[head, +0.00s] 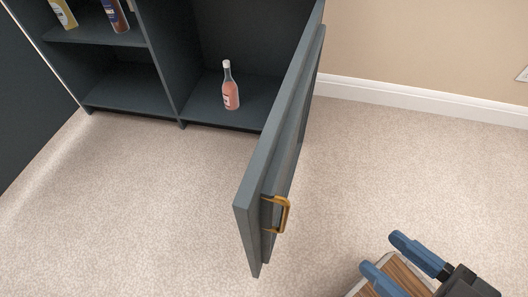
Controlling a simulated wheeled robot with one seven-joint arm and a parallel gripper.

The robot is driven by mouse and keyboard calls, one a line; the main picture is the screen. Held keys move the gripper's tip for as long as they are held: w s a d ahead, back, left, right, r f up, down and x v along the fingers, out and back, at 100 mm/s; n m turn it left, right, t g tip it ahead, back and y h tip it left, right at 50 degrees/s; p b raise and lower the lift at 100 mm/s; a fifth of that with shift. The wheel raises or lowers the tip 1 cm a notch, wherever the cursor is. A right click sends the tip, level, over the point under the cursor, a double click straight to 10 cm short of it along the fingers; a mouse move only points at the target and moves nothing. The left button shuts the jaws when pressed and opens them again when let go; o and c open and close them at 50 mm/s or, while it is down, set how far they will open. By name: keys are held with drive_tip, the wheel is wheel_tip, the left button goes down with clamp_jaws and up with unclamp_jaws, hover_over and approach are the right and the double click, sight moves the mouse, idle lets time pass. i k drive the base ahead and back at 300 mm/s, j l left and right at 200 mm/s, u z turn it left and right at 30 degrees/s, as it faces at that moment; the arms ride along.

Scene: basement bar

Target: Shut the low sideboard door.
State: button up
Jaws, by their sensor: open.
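The low sideboard (162,60) is dark blue-grey and stands at the upper left against the wall. Its door (268,165) is swung wide open toward me, standing out from the right side of the cabinet. A brass handle (284,214) sits on the door's right-hand face near its free edge. My gripper (384,254) is at the lower right, open and empty. It is to the right of the door and handle, apart from both. The door's hinges are not clear to see.
A bottle with pink liquid (230,88) stands inside the open right compartment. Bottles (63,14) stand on the upper left shelf. A wooden-topped surface (392,272) shows below my gripper. Carpet (150,210) is clear left of the door. A white baseboard (420,105) runs behind.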

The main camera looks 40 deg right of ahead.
sight(261, 206)
drive_tip(key=k+l, duration=0.15)
drive_tip(key=l, duration=0.2)
drive_tip(key=k+l+z, duration=0.1)
drive_tip(key=l, duration=0.25)
drive_tip(key=k+l, duration=0.15)
drive_tip(key=l, duration=0.2)
drive_tip(key=k+l+z, duration=0.15)
drive_tip(key=l, duration=0.2)
